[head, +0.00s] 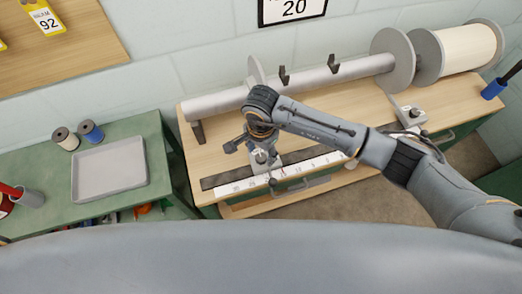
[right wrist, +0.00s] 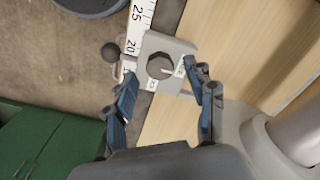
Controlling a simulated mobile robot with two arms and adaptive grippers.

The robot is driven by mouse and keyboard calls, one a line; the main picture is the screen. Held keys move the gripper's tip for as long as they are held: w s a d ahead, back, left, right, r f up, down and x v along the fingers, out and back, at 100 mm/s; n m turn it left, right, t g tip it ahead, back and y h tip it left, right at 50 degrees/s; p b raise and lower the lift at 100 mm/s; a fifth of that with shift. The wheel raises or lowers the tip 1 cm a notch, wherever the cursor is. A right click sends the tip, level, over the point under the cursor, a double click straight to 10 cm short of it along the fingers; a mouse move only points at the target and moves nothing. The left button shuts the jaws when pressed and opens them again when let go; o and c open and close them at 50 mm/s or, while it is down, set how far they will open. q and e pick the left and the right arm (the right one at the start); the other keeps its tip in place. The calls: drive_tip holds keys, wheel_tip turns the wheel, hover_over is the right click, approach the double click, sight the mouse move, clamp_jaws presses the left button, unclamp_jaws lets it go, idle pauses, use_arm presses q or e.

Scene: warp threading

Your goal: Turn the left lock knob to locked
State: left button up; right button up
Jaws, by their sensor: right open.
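The left lock knob (right wrist: 160,67) is a dark, faceted knob on a light grey bracket (right wrist: 178,46). Its pale pointer mark points right toward one small white label, and a second label sits below it. The label lettering is too small to read. My right gripper (right wrist: 160,82) is open, its blue-padded fingers apart on either side of the lower part of the bracket. I cannot tell whether they touch it. In the head view my right gripper (head: 246,143) hangs over the left bracket (head: 263,160) and partly hides it. My left gripper is not in view.
A white numbered scale (head: 235,188) runs along the bench (head: 330,175) front. A long roller (head: 300,83) lies behind my right arm. A second bracket (head: 408,113) stands to the right. A grey tray (head: 110,168) and two spools (head: 92,132) are on the green table left.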

drive_tip(key=shift+f, duration=0.85)
clamp_jaws()
